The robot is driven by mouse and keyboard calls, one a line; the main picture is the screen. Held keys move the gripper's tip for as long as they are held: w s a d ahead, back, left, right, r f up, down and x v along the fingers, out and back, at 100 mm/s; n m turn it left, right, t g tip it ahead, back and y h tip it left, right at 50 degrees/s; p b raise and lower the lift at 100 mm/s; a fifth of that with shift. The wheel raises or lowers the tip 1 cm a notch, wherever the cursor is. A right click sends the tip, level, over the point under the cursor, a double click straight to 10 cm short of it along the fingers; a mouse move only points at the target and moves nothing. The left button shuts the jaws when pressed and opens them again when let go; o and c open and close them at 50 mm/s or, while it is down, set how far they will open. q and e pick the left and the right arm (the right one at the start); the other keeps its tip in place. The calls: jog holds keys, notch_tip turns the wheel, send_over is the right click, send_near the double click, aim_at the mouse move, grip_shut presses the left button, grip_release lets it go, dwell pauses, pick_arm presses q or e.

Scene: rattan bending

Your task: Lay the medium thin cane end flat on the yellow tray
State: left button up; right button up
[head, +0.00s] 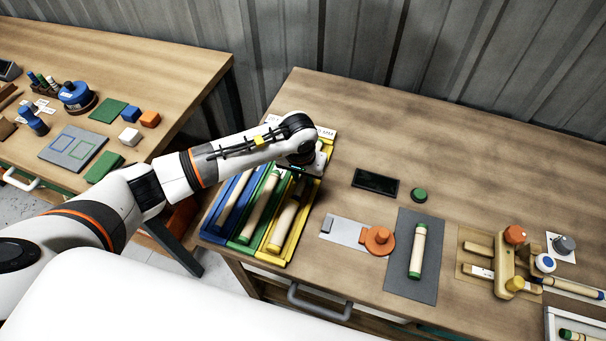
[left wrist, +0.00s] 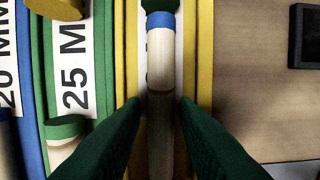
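The yellow tray (head: 292,245) is the rightmost of three narrow trays. A pale cane (head: 284,222) lies lengthwise in it, partly hidden by my wrist in the head view. In the left wrist view a pale cane (left wrist: 160,95) with a blue band and dark green tip runs along the yellow tray (left wrist: 205,50), over its label. My left gripper (left wrist: 160,108) is open, its green fingers on either side of this cane with slim gaps. In the head view my left gripper (head: 302,168) is over the tray's far end.
The green tray (head: 240,247) and blue tray (head: 212,232) beside it hold canes. A green-ended cane (head: 418,252) lies on a dark mat (head: 402,284). A black rectangular device (head: 376,182) and an orange fixture (head: 379,241) stand right of the trays.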

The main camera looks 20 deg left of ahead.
aim_at(300, 185)
pick_arm(q)
jog(key=shift+r, duration=0.5)
notch_tip(300, 185, up, 11)
jog(key=s+b, duration=0.1)
jog(key=b, duration=0.1)
jog(key=shift+s, duration=0.4)
jog(key=shift+s, duration=0.1)
